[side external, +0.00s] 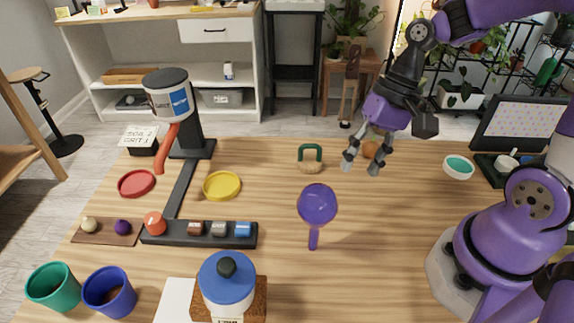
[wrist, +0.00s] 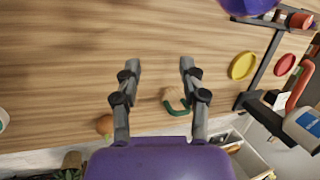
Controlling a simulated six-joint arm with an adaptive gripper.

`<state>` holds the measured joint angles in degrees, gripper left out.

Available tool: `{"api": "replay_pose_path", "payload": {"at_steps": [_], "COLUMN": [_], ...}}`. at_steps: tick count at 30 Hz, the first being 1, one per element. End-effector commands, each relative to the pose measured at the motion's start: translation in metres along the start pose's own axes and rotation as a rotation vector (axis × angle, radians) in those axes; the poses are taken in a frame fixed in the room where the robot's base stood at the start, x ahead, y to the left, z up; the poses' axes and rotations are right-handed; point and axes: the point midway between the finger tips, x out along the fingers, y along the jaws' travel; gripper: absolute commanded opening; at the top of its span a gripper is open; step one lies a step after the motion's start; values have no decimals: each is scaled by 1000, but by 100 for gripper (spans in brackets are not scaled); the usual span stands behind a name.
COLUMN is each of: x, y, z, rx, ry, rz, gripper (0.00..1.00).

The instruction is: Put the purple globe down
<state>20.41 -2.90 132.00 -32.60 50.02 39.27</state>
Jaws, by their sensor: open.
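The purple globe (side external: 317,202), a round glossy bulb with a thin stem, is on the wooden table near the middle in the side view. Its stem points toward the camera; I cannot tell whether it lies flat or stands. Part of its bulb shows at the top edge of the wrist view (wrist: 248,4). My gripper (side external: 361,165) is open and empty, above the table, behind and to the right of the globe and apart from it. In the wrist view, its two fingers (wrist: 160,64) are spread over bare wood.
A green-handled item (side external: 310,158) and an orange ball (side external: 371,149) are near my gripper. Yellow (side external: 222,186) and red (side external: 136,183) dishes, a black stand (side external: 198,234) and a blue-topped jar (side external: 228,278) are left. Table right of the globe is clear.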

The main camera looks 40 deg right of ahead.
Motion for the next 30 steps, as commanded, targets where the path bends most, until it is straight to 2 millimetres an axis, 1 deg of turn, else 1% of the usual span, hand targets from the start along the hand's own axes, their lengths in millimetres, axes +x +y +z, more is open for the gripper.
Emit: {"api": "replay_pose_path", "payload": {"at_steps": [1, 3, 6, 9, 11, 15, 30], "x": [-14, -31, -53, -68, -74, -80, -80], "y": [-4, -6, -5, -3, -1, 1, 1], "z": [3, 7, 12, 17, 18, 20, 19], "rx": [-128, -289, -469, -585, -629, -671, -670], "ry": [97, 215, 352, 446, 483, 516, 516], "rz": [34, 84, 140, 179, 193, 210, 210], "gripper": [48, 48, 48, 48, 48, 48, 48]}}
